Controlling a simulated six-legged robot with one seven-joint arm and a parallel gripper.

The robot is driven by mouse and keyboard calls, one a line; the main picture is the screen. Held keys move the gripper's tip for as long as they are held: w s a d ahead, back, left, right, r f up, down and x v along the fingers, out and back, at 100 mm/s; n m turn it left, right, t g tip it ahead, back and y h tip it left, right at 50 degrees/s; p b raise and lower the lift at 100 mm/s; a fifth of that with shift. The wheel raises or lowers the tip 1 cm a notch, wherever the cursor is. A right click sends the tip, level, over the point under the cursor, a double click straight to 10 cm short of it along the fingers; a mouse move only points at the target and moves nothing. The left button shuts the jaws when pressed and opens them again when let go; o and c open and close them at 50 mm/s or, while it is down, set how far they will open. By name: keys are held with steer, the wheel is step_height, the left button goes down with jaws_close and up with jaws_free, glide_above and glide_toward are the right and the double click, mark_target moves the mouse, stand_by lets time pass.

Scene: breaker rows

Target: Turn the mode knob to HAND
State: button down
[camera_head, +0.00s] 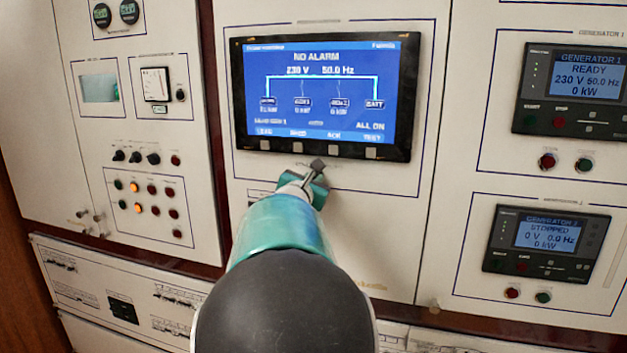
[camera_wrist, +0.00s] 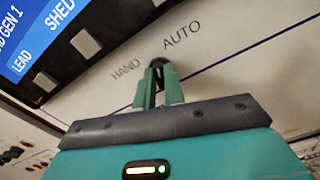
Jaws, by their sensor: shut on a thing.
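The mode knob (camera_wrist: 157,67) is a small dark knob below the large screen. In the wrist view its top shows between and just beyond my fingers. The printed label HAND (camera_wrist: 125,69) is to its left and AUTO (camera_wrist: 182,35) is to its upper right. My gripper (camera_wrist: 159,88) has teal fingers, shut on the knob from both sides. In the head view my gripper (camera_head: 312,182) is at the panel just under the screen, and my arm hides most of the knob. I cannot tell which label the knob points to.
The large blue screen (camera_head: 325,90) reads NO ALARM and has a row of grey buttons under it. Generator panels (camera_head: 570,90) are on the right. Small knobs and lamps (camera_head: 150,190) are on the left panel. The panel right of my gripper is bare.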

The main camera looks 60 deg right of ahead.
steer(key=n, duration=0.5)
steer(key=shift+w+n, duration=0.1)
steer(key=shift+n, duration=0.2)
steer(key=n, duration=0.5)
stand_by(0.4)
steer(key=c, duration=1.5)
jaws_free()
steer(key=shift+w, duration=0.1)
steer(key=shift+a, duration=0.15)
steer(key=a, duration=0.4)
steer(key=s+a, duration=0.1)
steer(key=a, duration=0.4)
steer(key=s+a, duration=0.1)
steer(key=a, duration=0.3)
steer(key=shift+s+a, duration=0.1)
steer(key=shift+a, duration=0.15)
